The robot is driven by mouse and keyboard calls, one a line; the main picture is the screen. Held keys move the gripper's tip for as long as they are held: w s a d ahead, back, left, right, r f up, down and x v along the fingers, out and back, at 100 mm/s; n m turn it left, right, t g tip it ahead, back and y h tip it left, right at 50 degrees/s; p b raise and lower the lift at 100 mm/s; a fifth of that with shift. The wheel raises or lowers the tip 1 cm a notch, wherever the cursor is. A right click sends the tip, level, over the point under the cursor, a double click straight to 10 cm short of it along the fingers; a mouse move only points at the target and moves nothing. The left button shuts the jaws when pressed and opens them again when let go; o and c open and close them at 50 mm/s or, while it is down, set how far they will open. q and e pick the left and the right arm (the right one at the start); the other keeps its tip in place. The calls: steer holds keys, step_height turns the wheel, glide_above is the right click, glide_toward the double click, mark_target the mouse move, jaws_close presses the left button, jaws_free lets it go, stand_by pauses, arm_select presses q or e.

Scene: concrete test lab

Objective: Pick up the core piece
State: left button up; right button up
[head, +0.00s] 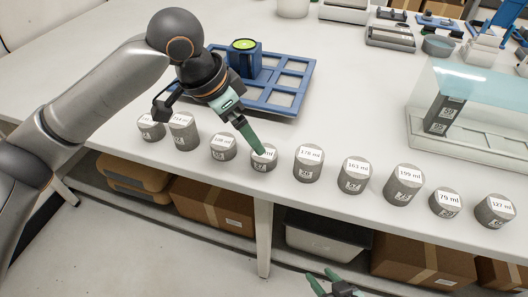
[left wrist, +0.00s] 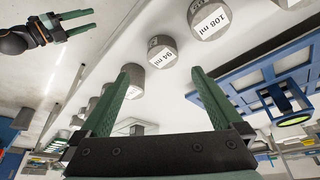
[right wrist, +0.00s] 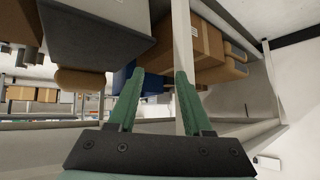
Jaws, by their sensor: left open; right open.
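Several grey cylindrical core pieces with white volume labels stand in a row along the table's front edge. The core marked 94 ml (head: 263,160) is partly covered by a green finger of my left gripper (head: 251,143). In the left wrist view this core (left wrist: 161,52) lies just beyond and between the open fingertips (left wrist: 165,78), with nothing held. The 108 ml core (head: 223,148) stands to its left and the 176 ml core (head: 308,164) to its right. My right gripper (head: 335,283) is open and empty, low in front of the table; its fingers (right wrist: 152,80) frame no core.
A blue tray (head: 303,67) with square openings lies behind the row, carrying a blue holder (head: 244,60) with a green ring. A clear-covered case (head: 468,110) stands at right. Cardboard boxes (head: 213,204) and a grey bin (head: 325,243) sit under the table.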

arm_select(q)
glide_above(264, 157)
steer(key=a, duration=0.2)
steer(key=f, duration=0.4)
steer(key=shift+s+a, duration=0.2)
steer(key=shift+s, duration=0.2)
steer(key=x, duration=0.3)
steer(key=b+x, duration=0.1)
steer(key=x, duration=0.1)
steer(key=shift+w+d, duration=0.2)
steer(key=shift+w, duration=0.2)
steer(key=c, duration=1.5)
steer(key=shift+c, duration=0.2)
steer(key=shift+r, duration=0.2)
